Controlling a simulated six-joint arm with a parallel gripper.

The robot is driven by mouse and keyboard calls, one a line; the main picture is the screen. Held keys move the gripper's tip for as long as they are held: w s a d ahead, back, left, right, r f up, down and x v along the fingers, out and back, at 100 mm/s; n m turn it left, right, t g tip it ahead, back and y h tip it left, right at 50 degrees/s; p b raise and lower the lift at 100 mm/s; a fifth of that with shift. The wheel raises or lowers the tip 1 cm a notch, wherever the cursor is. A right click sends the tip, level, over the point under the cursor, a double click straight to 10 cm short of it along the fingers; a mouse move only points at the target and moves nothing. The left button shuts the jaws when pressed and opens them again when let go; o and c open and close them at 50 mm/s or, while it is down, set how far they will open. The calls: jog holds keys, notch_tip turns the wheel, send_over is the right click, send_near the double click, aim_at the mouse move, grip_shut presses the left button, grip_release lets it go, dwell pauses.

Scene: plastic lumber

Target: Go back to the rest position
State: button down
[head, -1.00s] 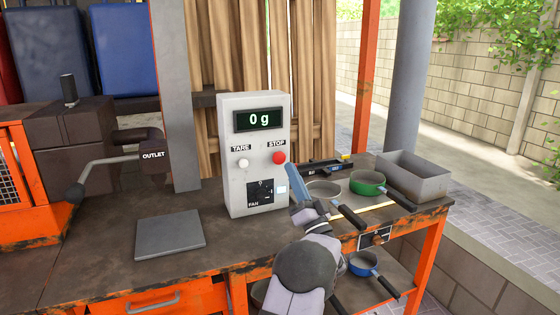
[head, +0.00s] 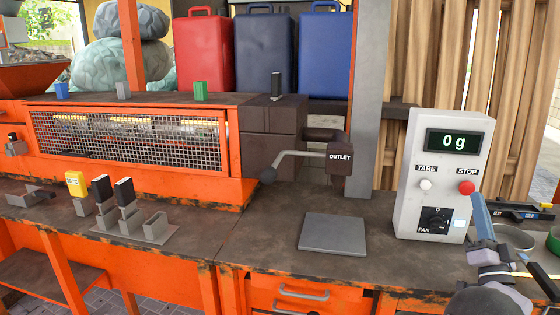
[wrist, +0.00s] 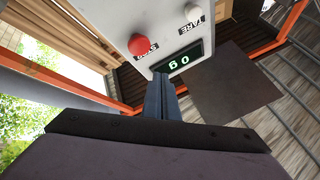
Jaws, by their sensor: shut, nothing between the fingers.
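My gripper (head: 479,212) is at the right of the head view, just in front of the lower right of the grey control box (head: 447,140). Its blue-grey fingers are together and hold nothing. The box shows "0 g" and has a white TARE button (head: 426,185), a red STOP button (head: 467,187) and a black FAN dial (head: 436,220). In the wrist view the shut fingers (wrist: 160,98) point toward the box, with the red STOP button (wrist: 139,46) and the display (wrist: 182,58) beyond them. I cannot tell whether the fingers touch the box.
A flat grey plate (head: 333,232) lies on the bench left of the box. The OUTLET block with its lever (head: 300,155) stands behind it. Pans (head: 513,238) are at the right edge. Switches (head: 122,205) and a mesh-fronted orange machine (head: 130,140) are at the left.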

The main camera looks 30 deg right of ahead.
jog(key=w+a+r+n+g+b, duration=0.1)
jog(key=w+a+r+n, duration=0.15)
jog(key=w+r, duration=0.4)
jog(key=w+a+r+n+g, duration=0.1)
jog(key=w+a+r, duration=0.35)
jog(key=w, duration=0.35)
jog(key=w+a+f+n+g+y+p, duration=0.2)
jog(key=w+a+f+g+y+p, duration=0.3)
jog(key=w+a+f, duration=0.7)
jog(key=s+a+f+n+g+y+b, duration=0.1)
jog(key=a+f+n+g+y, duration=0.15)
jog(key=a+f, duration=0.45)
jog(key=s+a+f+n+g+y, duration=0.1)
jog(key=s+a+f+y, duration=0.15)
jog(key=a+f, duration=0.5)
jog(key=s+a+f+n+g+y+b, duration=0.15)
jog(key=a+f+y, duration=0.3)
jog(key=a, duration=0.55)
jog(key=s+a+f+n+g+y+b, duration=0.1)
jog(key=s+a+f+n+g, duration=0.1)
jog(key=s+a+f+g, duration=0.35)
jog(key=s+a+f+n+g+y+b, duration=0.1)
jog(key=s+a+f+n+g, duration=0.15)
jog(key=s+a+f, duration=0.65)
notch_tip(320, 180, up, 24)
jog(key=s+a+p, duration=0.1)
jog(key=p, duration=2)
jog(key=shift+s+a+f+t+p, duration=0.2)
jog(key=shift+s+a+t+p, duration=0.05)
jog(key=shift+s+t+p, duration=0.15)
